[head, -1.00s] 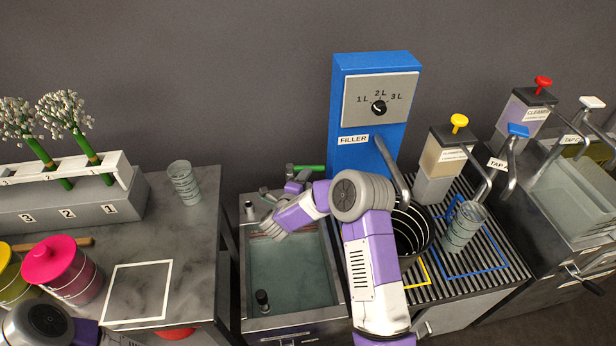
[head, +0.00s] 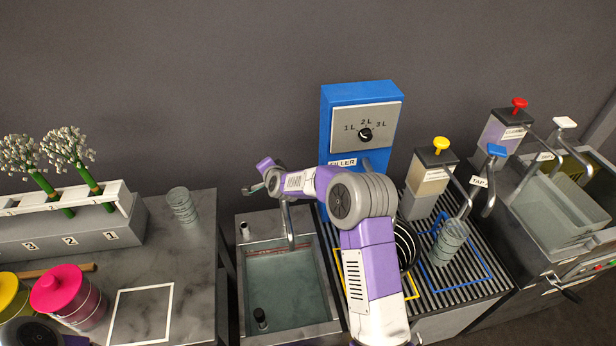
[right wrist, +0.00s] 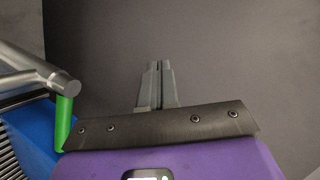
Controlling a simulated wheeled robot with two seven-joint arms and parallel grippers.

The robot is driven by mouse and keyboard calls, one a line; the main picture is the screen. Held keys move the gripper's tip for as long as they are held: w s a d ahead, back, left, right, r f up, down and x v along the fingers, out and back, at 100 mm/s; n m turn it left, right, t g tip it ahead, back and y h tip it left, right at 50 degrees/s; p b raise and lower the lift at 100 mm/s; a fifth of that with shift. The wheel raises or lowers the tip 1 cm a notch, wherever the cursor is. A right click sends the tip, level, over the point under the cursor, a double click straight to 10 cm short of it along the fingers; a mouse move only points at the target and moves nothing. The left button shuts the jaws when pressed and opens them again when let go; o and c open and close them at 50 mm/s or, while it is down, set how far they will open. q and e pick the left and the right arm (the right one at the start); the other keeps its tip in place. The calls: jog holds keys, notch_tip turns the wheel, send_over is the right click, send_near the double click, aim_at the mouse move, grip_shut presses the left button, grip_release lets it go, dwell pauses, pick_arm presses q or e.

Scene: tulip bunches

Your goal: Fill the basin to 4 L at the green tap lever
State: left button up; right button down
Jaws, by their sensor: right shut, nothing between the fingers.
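The basin (head: 245,300) is sunk in the counter left of the blue filler and holds clear greenish water. Thin reddish marks show on its back wall; their figures are too small to read. A grey tap spout (head: 290,225) reaches over its back edge. The green tap lever (right wrist: 65,122) shows in the right wrist view, left of my right gripper (right wrist: 158,68) and apart from its fingers. In the head view my right arm hides the lever. My right gripper (head: 249,189) is shut and empty, above and behind the basin. My left gripper is out of view.
The blue filler (head: 328,130) with its dial stands behind my right arm. Another glass (head: 182,205) is on the left counter. A black plug or knob (head: 260,318) is in the basin.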

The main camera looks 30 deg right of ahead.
jog(key=s+d+r+n+g+p, duration=0.5)
jog(key=s+d+r+n+g, duration=0.4)
jog(key=s+d, duration=0.15)
pick_arm(q)
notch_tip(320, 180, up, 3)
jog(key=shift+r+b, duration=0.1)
jog(key=shift+b, duration=1)
pick_arm(e)
jog(key=s+d+x, duration=0.1)
jog(key=x, duration=1.8)
jog(key=shift+f+g+h, duration=0.3)
jog(key=shift+f, duration=0.1)
jog(key=shift+s, duration=0.2)
